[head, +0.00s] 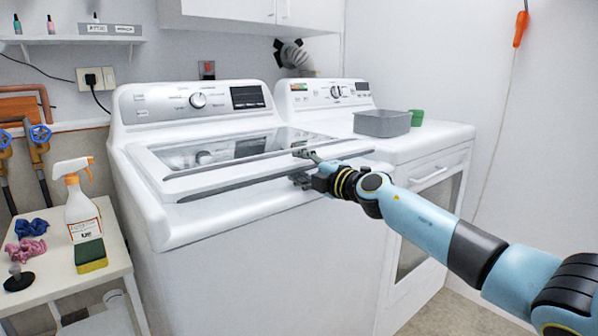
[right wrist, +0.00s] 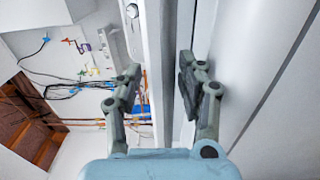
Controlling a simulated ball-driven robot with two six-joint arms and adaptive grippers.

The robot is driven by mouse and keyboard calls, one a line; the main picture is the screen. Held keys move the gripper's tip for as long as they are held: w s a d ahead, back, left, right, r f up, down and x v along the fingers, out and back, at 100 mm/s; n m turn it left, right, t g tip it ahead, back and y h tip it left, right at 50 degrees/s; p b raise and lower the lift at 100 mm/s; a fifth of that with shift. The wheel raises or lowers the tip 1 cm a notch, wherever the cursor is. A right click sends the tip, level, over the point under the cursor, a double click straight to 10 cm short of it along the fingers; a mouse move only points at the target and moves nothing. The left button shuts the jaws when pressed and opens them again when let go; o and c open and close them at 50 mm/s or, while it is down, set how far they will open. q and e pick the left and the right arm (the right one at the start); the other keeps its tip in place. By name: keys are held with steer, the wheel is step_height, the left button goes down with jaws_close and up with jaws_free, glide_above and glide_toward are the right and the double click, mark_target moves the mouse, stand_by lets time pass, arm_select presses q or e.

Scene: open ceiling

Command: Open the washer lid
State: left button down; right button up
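The washer (head: 250,235) is the white machine on the left, with a control panel at its back. Its lid (head: 240,150) has a dark glass window and lies flat or nearly flat; I cannot tell if it is slightly raised. A dark strip (head: 225,187) runs along the lid's front edge. My right gripper (head: 300,167) is at this front edge, right of its middle, one finger above and one lower. In the right wrist view its fingers (right wrist: 160,72) are spread, with the lid edge and dark gap between them; contact is unclear. My left gripper is not in view.
A dryer (head: 430,145) stands right of the washer, with a grey bin (head: 382,123) and a green cup (head: 416,117) on top. A side table (head: 50,275) at left holds a spray bottle (head: 82,212) and a sponge (head: 90,255). The wall above the lid is mostly clear.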

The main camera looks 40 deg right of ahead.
steer(key=shift+w, duration=0.35)
jaws_close()
